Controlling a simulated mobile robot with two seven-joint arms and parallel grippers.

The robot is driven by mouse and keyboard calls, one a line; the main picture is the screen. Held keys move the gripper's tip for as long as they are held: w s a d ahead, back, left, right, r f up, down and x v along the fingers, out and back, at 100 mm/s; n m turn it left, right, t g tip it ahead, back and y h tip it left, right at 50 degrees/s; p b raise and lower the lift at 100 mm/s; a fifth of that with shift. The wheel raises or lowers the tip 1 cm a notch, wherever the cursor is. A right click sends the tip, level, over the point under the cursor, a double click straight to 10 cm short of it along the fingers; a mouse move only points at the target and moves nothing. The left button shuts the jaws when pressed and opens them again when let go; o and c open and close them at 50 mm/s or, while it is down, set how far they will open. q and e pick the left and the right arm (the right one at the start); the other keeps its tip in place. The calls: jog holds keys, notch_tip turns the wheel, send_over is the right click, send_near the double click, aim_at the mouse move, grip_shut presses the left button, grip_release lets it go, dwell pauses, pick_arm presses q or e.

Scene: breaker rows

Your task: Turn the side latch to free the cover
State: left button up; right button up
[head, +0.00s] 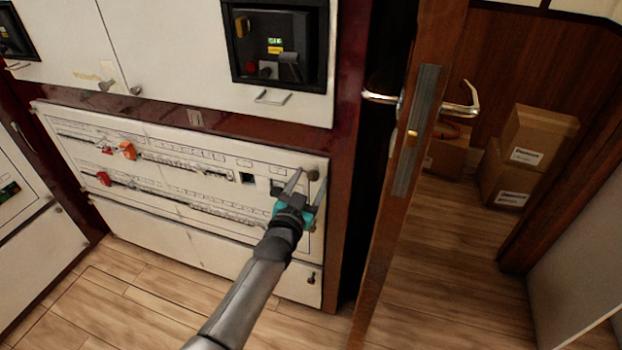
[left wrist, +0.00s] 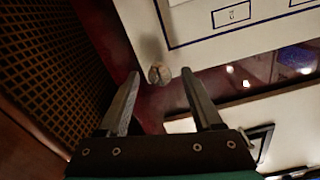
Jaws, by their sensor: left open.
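The cover is a cream breaker panel (head: 215,212) with rows of breakers and labels, low on the cabinet. A small round metal side latch (head: 313,173) sits at its upper right corner. My left gripper (head: 311,178) is open and reaches up to this latch. In the left wrist view the slotted latch head (left wrist: 159,74) appears between the two fingertips (left wrist: 160,76). I cannot tell whether either finger touches it. My arm and gripper hide part of the panel's lower right. My right gripper is not in view.
Another fastener (head: 312,279) is on the lower panel. Orange and red breaker handles (head: 128,150) stick out at the left. A dark control unit (head: 279,46) is above. A wooden door edge with a lever handle (head: 461,107) stands close on the right, with cardboard boxes (head: 540,137) beyond.

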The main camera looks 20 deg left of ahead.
pick_arm(q)
jog(key=shift+c, duration=0.4)
jog(key=c, duration=0.9)
grip_shut()
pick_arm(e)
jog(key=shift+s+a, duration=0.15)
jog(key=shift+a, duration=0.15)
